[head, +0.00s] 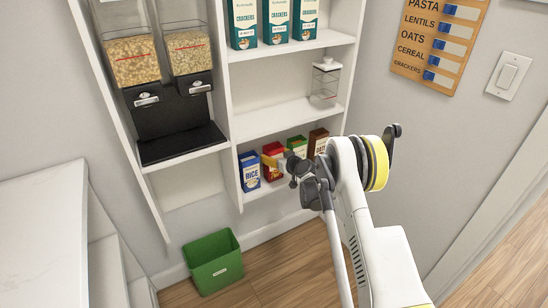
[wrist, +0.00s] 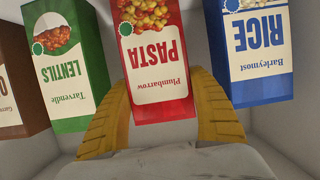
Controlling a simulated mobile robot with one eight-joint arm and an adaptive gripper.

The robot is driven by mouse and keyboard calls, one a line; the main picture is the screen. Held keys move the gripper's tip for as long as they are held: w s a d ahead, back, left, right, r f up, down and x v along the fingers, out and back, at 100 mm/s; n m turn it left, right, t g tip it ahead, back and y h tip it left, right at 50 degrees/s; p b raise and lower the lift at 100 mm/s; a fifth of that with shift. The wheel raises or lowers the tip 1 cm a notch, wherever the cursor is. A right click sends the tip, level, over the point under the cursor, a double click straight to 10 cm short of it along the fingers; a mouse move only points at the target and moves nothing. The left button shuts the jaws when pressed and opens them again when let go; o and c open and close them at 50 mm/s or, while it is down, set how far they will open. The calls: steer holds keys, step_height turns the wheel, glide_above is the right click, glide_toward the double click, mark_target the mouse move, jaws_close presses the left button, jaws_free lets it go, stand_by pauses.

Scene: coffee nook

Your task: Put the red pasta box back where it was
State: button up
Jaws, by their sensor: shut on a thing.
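The red pasta box (head: 273,174) is in the row on the lower shelf, between the blue rice box (head: 249,171) and the green lentils box (head: 297,146). My gripper (head: 270,160) reaches in from the right and is shut on the red pasta box. In the wrist view, the yellow fingers of my gripper (wrist: 161,82) lie on either side of the red pasta box (wrist: 152,50), whose label is upside down. Gaps show between it and the lentils box (wrist: 68,60) and the rice box (wrist: 258,55). I cannot tell whether its base touches the shelf.
A brown box (head: 318,141) stands right of the lentils box. A clear jar (head: 324,84) is on the shelf above, and cracker boxes (head: 276,20) are higher. Dispensers (head: 160,100) stand left. A green bin (head: 213,263) is on the floor. A label board (head: 436,40) hangs right.

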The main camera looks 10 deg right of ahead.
steer(key=shift+f, duration=0.15)
steer(key=o, duration=1.4)
